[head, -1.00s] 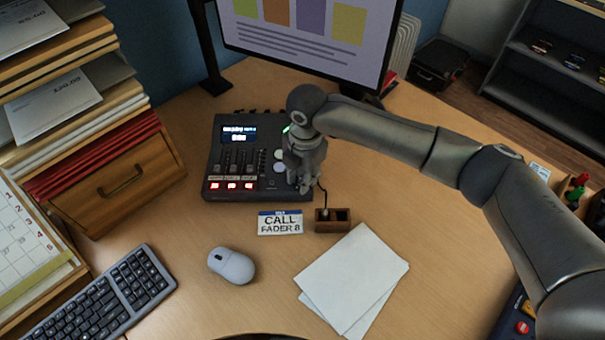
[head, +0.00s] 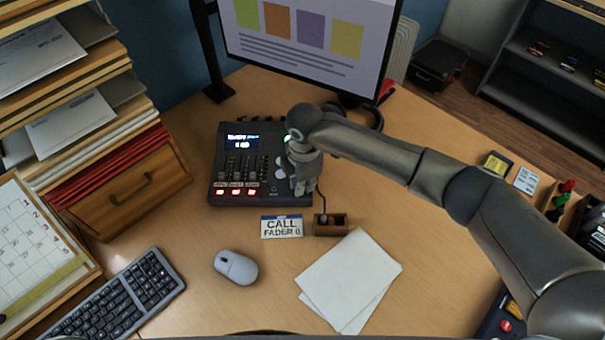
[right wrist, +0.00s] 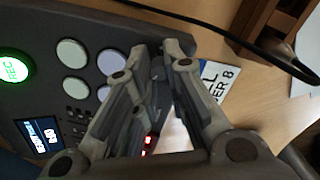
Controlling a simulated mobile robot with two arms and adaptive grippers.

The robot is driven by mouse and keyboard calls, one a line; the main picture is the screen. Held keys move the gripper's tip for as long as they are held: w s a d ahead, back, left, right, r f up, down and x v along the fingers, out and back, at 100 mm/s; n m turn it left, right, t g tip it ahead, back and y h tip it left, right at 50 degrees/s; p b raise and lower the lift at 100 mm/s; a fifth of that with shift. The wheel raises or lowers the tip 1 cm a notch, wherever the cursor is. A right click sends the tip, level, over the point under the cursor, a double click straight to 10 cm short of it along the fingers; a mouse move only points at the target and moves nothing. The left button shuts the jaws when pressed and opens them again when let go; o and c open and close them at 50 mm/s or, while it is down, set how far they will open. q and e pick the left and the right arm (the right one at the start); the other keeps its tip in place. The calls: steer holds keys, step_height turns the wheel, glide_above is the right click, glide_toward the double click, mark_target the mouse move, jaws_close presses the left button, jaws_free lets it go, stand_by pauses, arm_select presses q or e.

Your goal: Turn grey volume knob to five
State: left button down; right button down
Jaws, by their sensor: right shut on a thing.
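The dark mixer (head: 262,190) stands on the desk below the monitor, with a small lit screen (head: 242,142), faders and red-lit buttons. My right gripper (head: 300,187) is at the mixer's right front part, pointing down. In the right wrist view, my right gripper (right wrist: 165,55) is shut on a small dark grey knob (right wrist: 157,70), mostly hidden between the fingers. The knob's marks cannot be read. The mixer also shows in the right wrist view, with pale round pads (right wrist: 74,53) and a green REC button (right wrist: 13,66). My left gripper is not in view.
A CALL FADER 8 card (head: 282,227) and a small wooden holder (head: 330,229) with a cable stand in front of the mixer. White papers (head: 350,280), a mouse (head: 236,267) and a keyboard (head: 118,298) lie nearer. The monitor (head: 310,50) rises behind.

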steer(key=m+p, duration=0.5)
steer(key=shift+a+r+m, duration=0.1)
steer(key=shift+r+m, duration=0.1)
steer(key=shift+m, duration=0.1)
steer(key=m+p, duration=0.3)
steer(key=shift+f+m+h+p, duration=0.15)
steer(key=shift+m+p, duration=0.2)
steer(key=shift+m, duration=0.3)
steer(key=shift+m+h+p, duration=0.15)
steer(key=shift+m+p, duration=0.15)
steer(key=shift+m, duration=0.35)
steer(key=c, duration=1.4)
jaws_free()
steer(key=r, duration=1.2)
steer(key=shift+s+a, duration=0.15)
steer(key=shift+s, duration=0.1)
